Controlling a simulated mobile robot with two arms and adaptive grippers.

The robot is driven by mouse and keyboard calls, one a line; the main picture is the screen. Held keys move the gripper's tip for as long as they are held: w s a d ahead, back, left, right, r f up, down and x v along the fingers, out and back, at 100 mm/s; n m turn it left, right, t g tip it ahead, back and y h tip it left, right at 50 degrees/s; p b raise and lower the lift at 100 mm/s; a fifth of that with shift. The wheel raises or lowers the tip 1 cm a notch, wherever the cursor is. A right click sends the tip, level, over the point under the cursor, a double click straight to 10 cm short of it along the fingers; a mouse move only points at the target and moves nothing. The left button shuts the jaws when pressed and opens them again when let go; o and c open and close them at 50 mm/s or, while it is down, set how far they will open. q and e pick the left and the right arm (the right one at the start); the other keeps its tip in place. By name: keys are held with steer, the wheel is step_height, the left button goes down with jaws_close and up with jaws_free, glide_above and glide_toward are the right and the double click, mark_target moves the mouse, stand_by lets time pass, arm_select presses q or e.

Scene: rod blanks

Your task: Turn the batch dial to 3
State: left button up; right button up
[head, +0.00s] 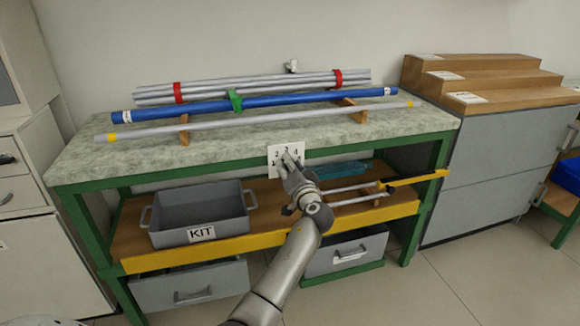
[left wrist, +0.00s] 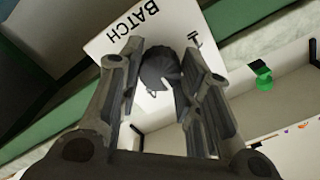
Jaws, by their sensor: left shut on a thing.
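The white batch plate (head: 272,165) with numbers, 2, 3 and 4 among them, is on the green front rail of the workbench. In the left wrist view the plate (left wrist: 112,32) shows the word BATCH upside down. My left gripper (head: 291,164) reaches up to the plate. In the left wrist view its fingers (left wrist: 160,62) are shut on the dark round batch dial (left wrist: 158,68), one on each side. The head view hides the dial behind the gripper. I cannot tell which number the dial points to. My right gripper is in neither view.
Grey rods (head: 250,88) and a blue rod (head: 300,100) lie on holders on the bench top (head: 90,155). A grey KIT bin (head: 200,213) stands on the shelf, left of my arm. Thin rods (head: 350,197) and a yellow-black bar (head: 420,178) lie right.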

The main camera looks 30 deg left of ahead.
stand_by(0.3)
arm_select(q)
steer(key=o, duration=1)
steer(key=v, duration=1.2)
steer(key=shift+f, duration=0.1)
